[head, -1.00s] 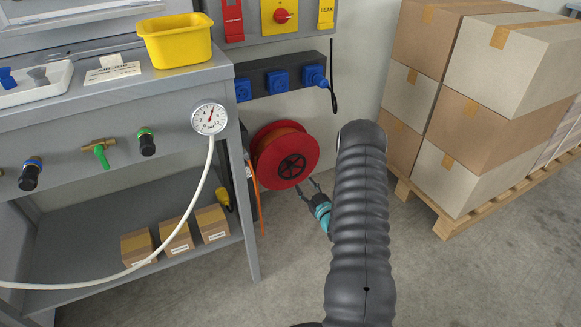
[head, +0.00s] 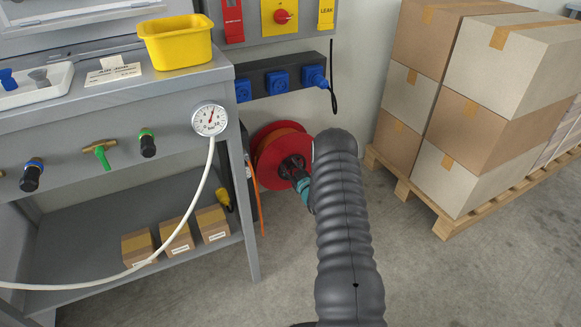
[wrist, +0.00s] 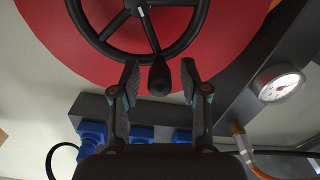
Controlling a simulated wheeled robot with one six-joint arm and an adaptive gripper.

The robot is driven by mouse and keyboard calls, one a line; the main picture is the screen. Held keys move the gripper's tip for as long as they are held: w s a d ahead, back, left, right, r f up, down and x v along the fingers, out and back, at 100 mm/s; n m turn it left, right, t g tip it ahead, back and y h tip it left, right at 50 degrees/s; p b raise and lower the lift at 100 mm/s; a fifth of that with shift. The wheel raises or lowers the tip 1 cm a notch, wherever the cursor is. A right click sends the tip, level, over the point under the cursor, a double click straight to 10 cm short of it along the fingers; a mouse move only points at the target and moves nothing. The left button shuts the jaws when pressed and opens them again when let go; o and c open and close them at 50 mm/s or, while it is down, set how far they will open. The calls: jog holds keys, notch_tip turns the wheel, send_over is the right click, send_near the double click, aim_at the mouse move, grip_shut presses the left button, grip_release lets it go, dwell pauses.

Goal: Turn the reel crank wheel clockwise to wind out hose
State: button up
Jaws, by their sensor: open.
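The red hose reel (head: 268,163) is mounted low beside the right end of the grey bench, with orange hose (head: 261,205) hanging from it. Its black crank wheel (wrist: 100,40) shows large in the wrist view, with a dark crank knob (wrist: 159,76) on its rim. My gripper (wrist: 160,84) is open, with one finger on each side of the knob and a visible gap to both. In the head view my gripper (head: 300,180) is in front of the reel's middle, and my arm hides part of the reel's right side.
The grey bench (head: 110,100) carries a yellow bin (head: 178,42) and a pressure gauge (head: 209,120) with a white hose. Blue sockets (head: 277,81) are above the reel. Stacked cartons (head: 490,90) stand on a pallet (head: 430,207) at right. Floor between is clear.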

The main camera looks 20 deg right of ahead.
grip_shut()
jog(key=shift+d, duration=0.1)
jog(key=shift+w+d+r+m+b, duration=0.1)
jog(key=shift+d+m+b, duration=1.05)
jog(key=shift+m, duration=0.7)
jog(key=shift+s+d+f+m+b, duration=0.1)
jog(key=shift+d+m+b, duration=0.65)
jog(key=shift+m+b, duration=0.9)
jog(key=shift+w+d+r+m+b, duration=0.1)
jog(key=shift+d+m+b, duration=0.95)
jog(key=shift+m, duration=0.95)
jog(key=shift+a, duration=0.1)
